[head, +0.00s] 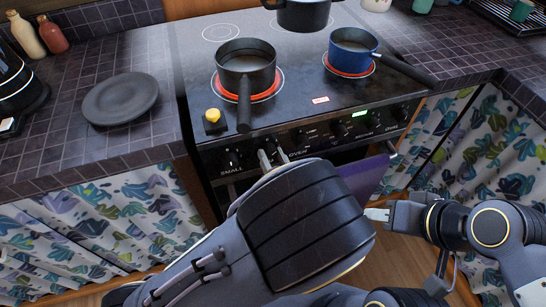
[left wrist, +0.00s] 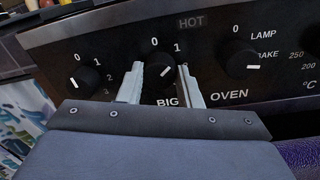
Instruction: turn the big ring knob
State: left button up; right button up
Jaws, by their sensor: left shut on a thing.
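The big ring knob (left wrist: 158,66) is a round black knob with a white slanted mark, above the word BIG on the stove's front panel. In the left wrist view my left gripper's (left wrist: 160,80) two pale fingers stand on either side of it, and the gripper is shut on it. The left gripper also shows in the head view (head: 273,157), at the panel, where its fingers largely hide the knob. My right gripper (head: 376,214) is at the lower right of the head view, away from the panel; its finger gap cannot be made out.
The small knob (left wrist: 82,79) is left of the big one, and the oven knob (left wrist: 243,58) is right of it. A black pan (head: 246,62) and a blue pan (head: 352,52) stand on glowing rings. The black pan's handle overhangs near the panel. A purple cloth (head: 368,174) hangs below.

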pick_arm(q)
jog(key=shift+c, duration=0.4)
jog(key=shift+f+n+b, duration=0.1)
jog(key=shift+n+b, duration=0.25)
jog(key=shift+n, duration=0.05)
jog(key=n+b, duration=0.3)
jog(key=n, duration=0.1)
jog(key=shift+f+n+b, duration=0.1)
jog(key=shift+n+b, duration=0.2)
jog(key=shift+b, duration=0.05)
jog(key=shift+r+n+b, duration=0.2)
jog(key=shift+n+b, duration=1.8)
jog(key=shift+n, duration=0.2)
jog(key=o, duration=1)
jog(key=shift+c, duration=0.2)
